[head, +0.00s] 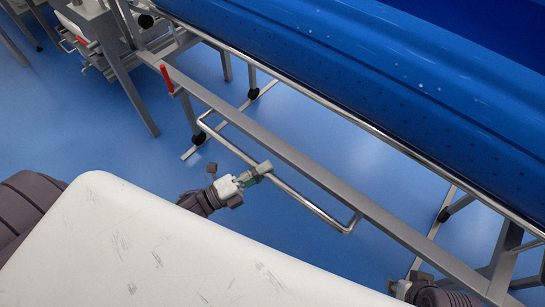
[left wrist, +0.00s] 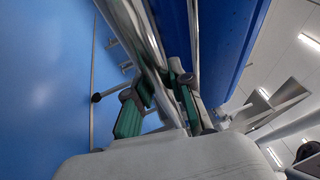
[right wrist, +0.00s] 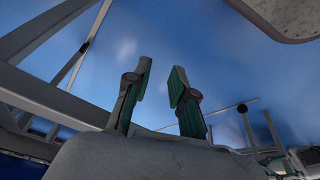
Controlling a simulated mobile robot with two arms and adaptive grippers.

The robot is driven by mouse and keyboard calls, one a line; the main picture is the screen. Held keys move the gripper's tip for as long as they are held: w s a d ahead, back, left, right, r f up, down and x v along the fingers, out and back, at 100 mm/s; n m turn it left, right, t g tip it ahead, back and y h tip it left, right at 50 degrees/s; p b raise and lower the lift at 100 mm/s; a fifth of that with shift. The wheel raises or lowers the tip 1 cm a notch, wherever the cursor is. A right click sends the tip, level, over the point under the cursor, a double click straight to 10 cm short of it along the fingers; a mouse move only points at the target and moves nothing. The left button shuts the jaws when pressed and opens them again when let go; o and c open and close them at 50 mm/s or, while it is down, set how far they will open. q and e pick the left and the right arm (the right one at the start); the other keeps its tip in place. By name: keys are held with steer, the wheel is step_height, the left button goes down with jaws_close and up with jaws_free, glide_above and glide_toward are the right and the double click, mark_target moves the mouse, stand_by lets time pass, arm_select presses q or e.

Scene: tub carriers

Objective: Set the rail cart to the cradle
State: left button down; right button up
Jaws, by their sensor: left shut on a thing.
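The rail cart (head: 290,157) has a grey metal frame on castors, with a chrome handle bar (head: 312,208) along its near side. A long blue tub (head: 350,75) lies over the frame. My left gripper (head: 262,173) is shut on the handle bar near its middle. In the left wrist view the green-padded fingers (left wrist: 160,95) close around the bar. My right gripper (head: 399,288) is low at the right, partly cut off by the edge. In the right wrist view its fingers (right wrist: 161,88) are apart with nothing between them. I cannot tell which thing is the cradle.
Another grey frame (head: 120,70) stands at the upper left. A red lever (head: 167,80) stands up at the cart's left end. Castors and floor bars (head: 193,152) sit under the frame. Blue floor (head: 90,140) is clear at the left.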

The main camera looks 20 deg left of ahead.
arm_select(q)
steer(key=shift+s+a+f, duration=0.15)
steer(key=shift+s+f, duration=0.1)
steer(key=shift+s, duration=0.6)
arm_select(e)
steer(key=shift+x, duration=0.85)
arm_select(q)
steer(key=c, duration=1.2)
jaws_free()
steer(key=shift+s+a, duration=0.1)
steer(key=shift+s, duration=0.05)
steer(key=shift+o, duration=0.9)
steer(key=shift+r, duration=0.15)
arm_select(e)
steer(key=shift+s+a, duration=0.15)
arm_select(q)
steer(key=shift+a, duration=0.1)
steer(key=v, duration=1.2)
